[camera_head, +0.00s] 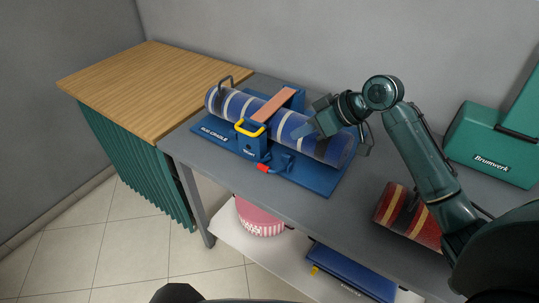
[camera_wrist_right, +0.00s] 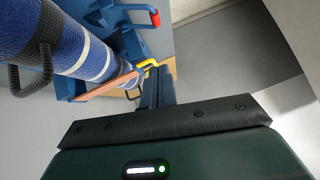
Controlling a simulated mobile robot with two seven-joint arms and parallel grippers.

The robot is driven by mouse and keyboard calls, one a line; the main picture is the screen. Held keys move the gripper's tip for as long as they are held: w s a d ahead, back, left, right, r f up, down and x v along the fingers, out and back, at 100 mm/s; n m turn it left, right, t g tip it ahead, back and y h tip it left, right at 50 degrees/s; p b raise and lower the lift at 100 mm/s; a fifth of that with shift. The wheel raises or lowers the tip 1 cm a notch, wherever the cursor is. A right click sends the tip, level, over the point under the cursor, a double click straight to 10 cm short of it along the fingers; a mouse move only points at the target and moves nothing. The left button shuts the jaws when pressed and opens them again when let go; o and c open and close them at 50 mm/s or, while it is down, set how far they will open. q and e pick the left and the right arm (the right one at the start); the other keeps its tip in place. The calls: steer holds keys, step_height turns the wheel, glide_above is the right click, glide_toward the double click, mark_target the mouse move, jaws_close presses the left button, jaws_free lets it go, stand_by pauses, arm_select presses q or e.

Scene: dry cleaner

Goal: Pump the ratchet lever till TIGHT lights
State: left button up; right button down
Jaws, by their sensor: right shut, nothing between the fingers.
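A blue rolled rug with pale stripes (camera_head: 318,143) lies in a blue rug cradle (camera_head: 212,133) on the grey table, with an orange strap (camera_head: 274,104) over it. A yellow looped handle (camera_head: 250,128) stands on the ratchet block at the cradle's front; it also shows in the right wrist view (camera_wrist_right: 148,64). A red-tipped lever (camera_head: 265,169) sticks out below it. My right gripper (camera_head: 303,129) is shut and empty, above the rug, right of the yellow handle and apart from it. No TIGHT light can be made out. My left gripper is out of view.
A red striped roll (camera_head: 393,205) lies at the table's front right, under my right arm. A green case (camera_head: 489,145) stands at the back right. A wooden-topped counter (camera_head: 150,85) adjoins on the left. A pink round box (camera_head: 260,218) and blue case (camera_head: 350,272) are on the lower shelf.

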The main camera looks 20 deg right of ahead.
glide_above(260, 164)
steer(key=s+d, duration=0.1)
steer(key=d, duration=0.2)
step_height(260, 164, down, 7)
steer(key=f, duration=0.2)
steer(key=f+p, duration=0.1)
steer(key=f, duration=0.1)
steer(key=shift+s+a, duration=0.3)
steer(key=shift+s, duration=0.1)
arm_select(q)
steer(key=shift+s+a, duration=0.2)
